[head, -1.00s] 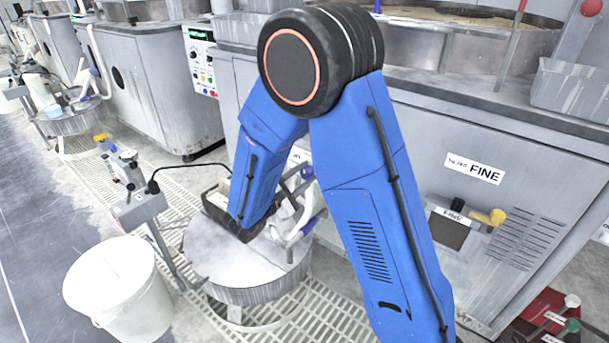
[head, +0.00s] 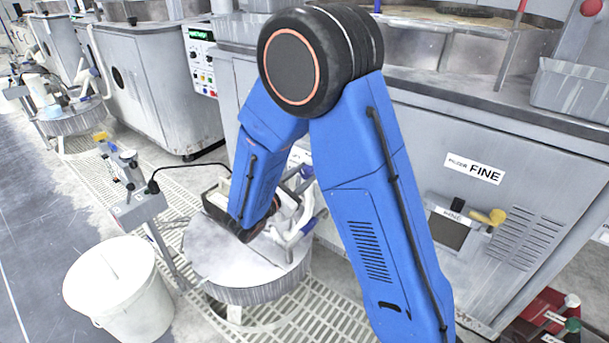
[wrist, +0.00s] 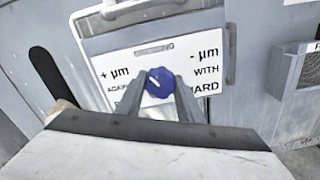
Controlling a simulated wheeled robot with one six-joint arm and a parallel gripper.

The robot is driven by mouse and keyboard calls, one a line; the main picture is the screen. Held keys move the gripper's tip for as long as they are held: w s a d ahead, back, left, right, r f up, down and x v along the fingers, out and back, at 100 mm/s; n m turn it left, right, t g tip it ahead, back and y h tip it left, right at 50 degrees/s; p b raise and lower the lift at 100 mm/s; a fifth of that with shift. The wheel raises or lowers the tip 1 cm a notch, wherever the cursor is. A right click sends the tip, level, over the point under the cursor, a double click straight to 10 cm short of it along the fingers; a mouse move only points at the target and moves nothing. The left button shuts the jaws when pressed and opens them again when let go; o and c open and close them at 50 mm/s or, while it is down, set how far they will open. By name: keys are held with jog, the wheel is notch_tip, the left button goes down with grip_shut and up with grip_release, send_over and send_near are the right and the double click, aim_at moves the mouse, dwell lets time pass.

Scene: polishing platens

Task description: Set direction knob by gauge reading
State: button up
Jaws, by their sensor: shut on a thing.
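In the wrist view a round blue knob (wrist: 159,83) with a short white mark sits on a white label plate (wrist: 130,62). The plate reads "+ µm" on the left and "- µm" with "WITH" on the right; its lower text is partly covered. The knob's white mark slants to the upper left. My gripper (wrist: 158,92) is shut on the knob, one finger on each side. In the head view my blue arm hides the knob and my fingers. No gauge reading is legible in either view.
A round grey drum-like stand (head: 250,287) is below my arm, with a white bucket (head: 120,290) to its left. A small control post (head: 135,205) with a cable stands between them. A machine labelled FINE (head: 475,168) stands to the right.

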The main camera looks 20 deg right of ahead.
jog(key=shift+n, duration=1.6)
jog(key=o, duration=1.1)
jog(key=shift+c, duration=0.2)
jog(key=v, duration=1.7)
jog(key=shift+s+a, duration=0.15)
jog(key=shift+a, duration=0.05)
jog(key=shift+d, duration=0.1)
